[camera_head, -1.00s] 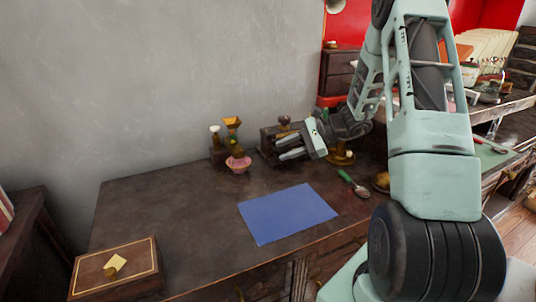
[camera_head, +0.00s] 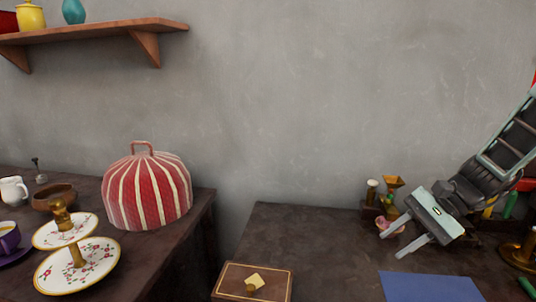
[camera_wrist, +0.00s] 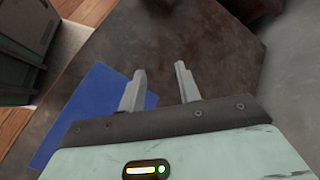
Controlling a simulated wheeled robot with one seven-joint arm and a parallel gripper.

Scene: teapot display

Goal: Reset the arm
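My gripper (camera_head: 407,243) is at the right of the head view, above the dark wooden table, with its two fingers spread apart. In the wrist view my gripper (camera_wrist: 160,84) is open, with nothing between its fingers. A blue mat (camera_head: 432,288) lies on the table below and to the right of the fingertips. The mat also shows at the left in the wrist view (camera_wrist: 88,105). A pink bowl (camera_head: 389,226) stands behind the fingers and is partly hidden.
A wooden box (camera_head: 230,283) with a yellow piece on its lid sits at the table's left end. On the left table are a striped red dome (camera_head: 147,190) and a tiered plate stand (camera_head: 92,268). A wall shelf (camera_head: 95,31) hangs above. Brass items stand near my arm.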

